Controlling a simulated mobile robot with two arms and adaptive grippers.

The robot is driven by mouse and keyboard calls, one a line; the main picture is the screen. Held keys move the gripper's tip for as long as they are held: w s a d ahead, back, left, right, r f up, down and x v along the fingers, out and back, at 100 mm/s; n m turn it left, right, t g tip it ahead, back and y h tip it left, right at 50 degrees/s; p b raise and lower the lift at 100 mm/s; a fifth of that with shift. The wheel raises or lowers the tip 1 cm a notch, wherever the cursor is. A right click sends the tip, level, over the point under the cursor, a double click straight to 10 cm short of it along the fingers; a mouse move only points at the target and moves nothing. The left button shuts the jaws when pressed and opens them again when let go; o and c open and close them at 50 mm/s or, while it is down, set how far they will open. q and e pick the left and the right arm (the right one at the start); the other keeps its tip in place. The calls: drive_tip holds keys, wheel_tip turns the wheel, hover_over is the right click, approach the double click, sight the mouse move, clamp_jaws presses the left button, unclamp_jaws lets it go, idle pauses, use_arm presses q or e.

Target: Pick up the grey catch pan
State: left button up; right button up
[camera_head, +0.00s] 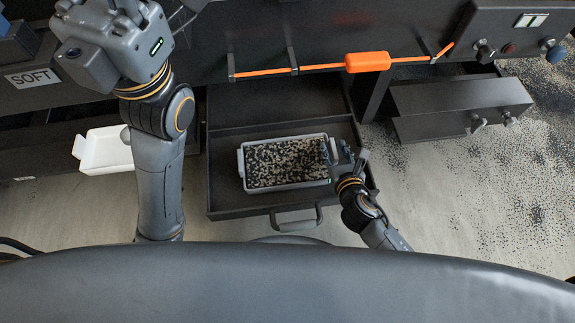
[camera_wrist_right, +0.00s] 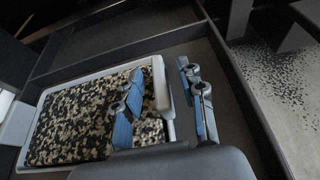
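The grey catch pan (camera_head: 242,170) lies in an open black drawer (camera_head: 225,205) and holds speckled black and beige granules (camera_head: 285,163). It also shows in the right wrist view (camera_wrist_right: 90,74). My right gripper (camera_head: 346,155) is open at the pan's right end. In the right wrist view, one finger pair is over the granules and the other is outside the rim, with the pan's end handle (camera_wrist_right: 161,84) between them. I cannot tell whether the fingers touch it. My left gripper (camera_head: 125,12) is high at the upper left; its fingertips are not clear.
A white tray (camera_head: 103,150) is left of the drawer, partly behind my left arm. The drawer's front handle (camera_head: 297,220) faces me. An orange bar with a grip (camera_head: 367,62) crosses the machine above. Another black box-like part (camera_head: 455,100) juts out at right. Dark granules litter the floor at right.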

drive_tip(key=shift+w+f, duration=0.1)
drive_tip(key=shift+w, duration=0.2)
drive_tip(key=shift+c, duration=0.2)
clamp_jaws()
drive_tip(key=shift+a+r, duration=0.1)
drive_tip(key=shift+r, duration=0.1)
